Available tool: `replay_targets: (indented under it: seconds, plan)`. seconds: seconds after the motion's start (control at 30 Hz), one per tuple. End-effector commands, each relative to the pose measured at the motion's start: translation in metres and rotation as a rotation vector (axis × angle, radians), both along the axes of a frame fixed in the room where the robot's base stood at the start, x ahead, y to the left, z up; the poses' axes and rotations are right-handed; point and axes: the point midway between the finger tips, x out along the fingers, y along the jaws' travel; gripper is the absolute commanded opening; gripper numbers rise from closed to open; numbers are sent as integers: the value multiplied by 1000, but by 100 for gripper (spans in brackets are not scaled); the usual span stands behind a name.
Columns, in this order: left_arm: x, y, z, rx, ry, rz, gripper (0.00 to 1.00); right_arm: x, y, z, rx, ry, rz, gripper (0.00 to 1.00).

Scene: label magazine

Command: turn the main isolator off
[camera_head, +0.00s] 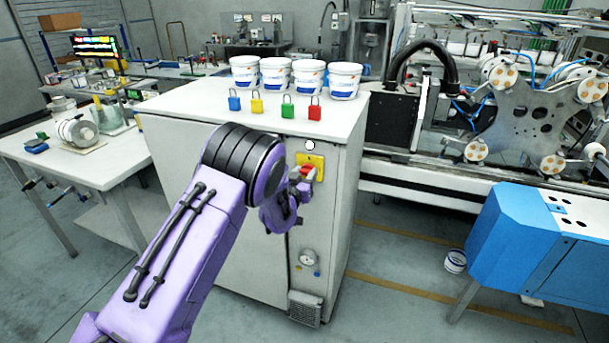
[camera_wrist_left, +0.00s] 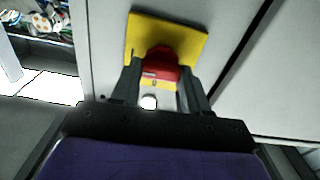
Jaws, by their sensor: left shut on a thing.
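The main isolator is a red rotary handle (camera_head: 308,171) on a yellow plate (camera_head: 317,160), on the front of a grey cabinet (camera_head: 235,255). In the left wrist view the red handle (camera_wrist_left: 160,66) sits between my two fingers, and the yellow plate (camera_wrist_left: 190,40) shows behind it. My left gripper (camera_head: 300,180) is at the handle and is shut on it. The fingertips (camera_wrist_left: 160,85) reach to both sides of the handle. The arm hides part of the cabinet front in the head view. My right gripper is not in view.
Blue, yellow, green and red padlocks (camera_head: 287,108) stand on the cabinet top, with several white tubs (camera_head: 309,76) behind them. A small gauge (camera_head: 308,257) and a vent (camera_head: 304,307) are lower on the cabinet. A blue machine (camera_head: 515,240) stands to the right.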

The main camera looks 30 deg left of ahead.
Motion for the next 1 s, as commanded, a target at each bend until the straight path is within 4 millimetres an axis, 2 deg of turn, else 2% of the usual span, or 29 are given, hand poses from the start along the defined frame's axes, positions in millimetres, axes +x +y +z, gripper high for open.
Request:
replay_targets:
  seconds: [0.27,1.0]
  plan:
    - [0,2,-1,-189,-46,2,14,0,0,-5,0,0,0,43]
    - [-1,4,-3,-874,-213,2,14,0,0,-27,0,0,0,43]
